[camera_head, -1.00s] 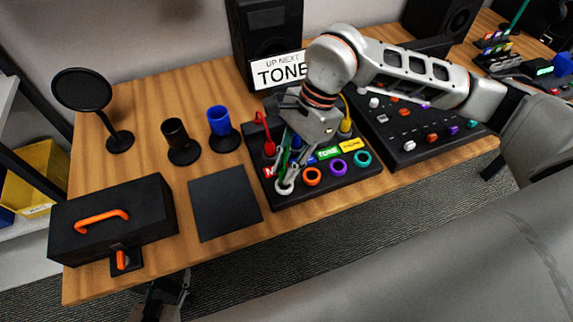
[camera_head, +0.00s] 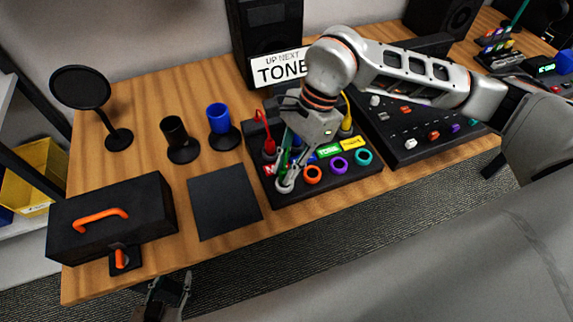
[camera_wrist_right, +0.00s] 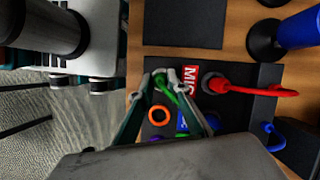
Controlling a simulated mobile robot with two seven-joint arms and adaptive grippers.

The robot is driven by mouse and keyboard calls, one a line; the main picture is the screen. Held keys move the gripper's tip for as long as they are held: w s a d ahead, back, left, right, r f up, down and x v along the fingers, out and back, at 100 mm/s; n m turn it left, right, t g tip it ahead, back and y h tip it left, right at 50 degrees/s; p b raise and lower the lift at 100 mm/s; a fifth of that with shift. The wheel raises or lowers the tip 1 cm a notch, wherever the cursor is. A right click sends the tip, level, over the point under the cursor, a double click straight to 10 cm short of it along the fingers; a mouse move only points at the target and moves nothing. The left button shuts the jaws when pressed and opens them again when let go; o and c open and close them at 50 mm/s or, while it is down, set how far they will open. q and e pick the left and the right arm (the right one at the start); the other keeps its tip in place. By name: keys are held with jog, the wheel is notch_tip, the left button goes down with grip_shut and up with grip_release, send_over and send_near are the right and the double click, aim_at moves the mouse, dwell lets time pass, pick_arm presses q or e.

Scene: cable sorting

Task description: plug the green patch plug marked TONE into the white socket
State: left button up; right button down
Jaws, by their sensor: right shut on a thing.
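My right gripper (camera_head: 287,172) is shut on the green patch plug (camera_head: 285,156), over the front left of the black patch box (camera_head: 330,189). The white socket (camera_head: 283,187) is a pale ring right at the fingertips, partly covered by them. In the wrist view, the green plug (camera_wrist_right: 171,91) shows between the fingers (camera_wrist_right: 166,78). I cannot tell whether its tip is inside the socket. The sign (camera_head: 279,69) reads "UP NEXT TONE". My left gripper (camera_head: 170,287) is low, beyond the table's front edge, with its fingers apart and empty.
Orange (camera_head: 312,174), purple (camera_head: 338,166) and teal (camera_head: 363,157) sockets line the box front. Red (camera_head: 269,146) and yellow (camera_head: 346,124) plugs stand behind. A black mat (camera_head: 224,202) and case (camera_head: 112,222) lie left; a mixer (camera_head: 425,125) lies right.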

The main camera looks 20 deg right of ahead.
pick_arm(q)
jog(key=shift+w, duration=0.15)
pick_arm(e)
jog(key=shift+f, duration=0.25)
dwell(0.5)
jog(key=c, duration=1.8)
grip_release()
jog(key=shift+c, duration=0.2)
pick_arm(q)
jog(key=shift+s+f, duration=0.1)
jog(key=shift+s, duration=0.15)
pick_arm(e)
jog(key=o, duration=0.5)
jog(key=shift+c, duration=0.2)
jog(key=shift+r+p, duration=1)
jog(key=shift+r, duration=1.05)
jog(key=shift+r+p, duration=0.75)
jog(key=shift+r, duration=0.7)
pick_arm(q)
notch_tip(320, 180, up, 6)
jog(key=w, duration=0.2)
jog(key=shift+w+f+t, duration=0.15)
jog(key=shift+f+t, duration=0.05)
jog(key=shift+t, duration=0.1)
jog(key=shift+f, duration=0.1)
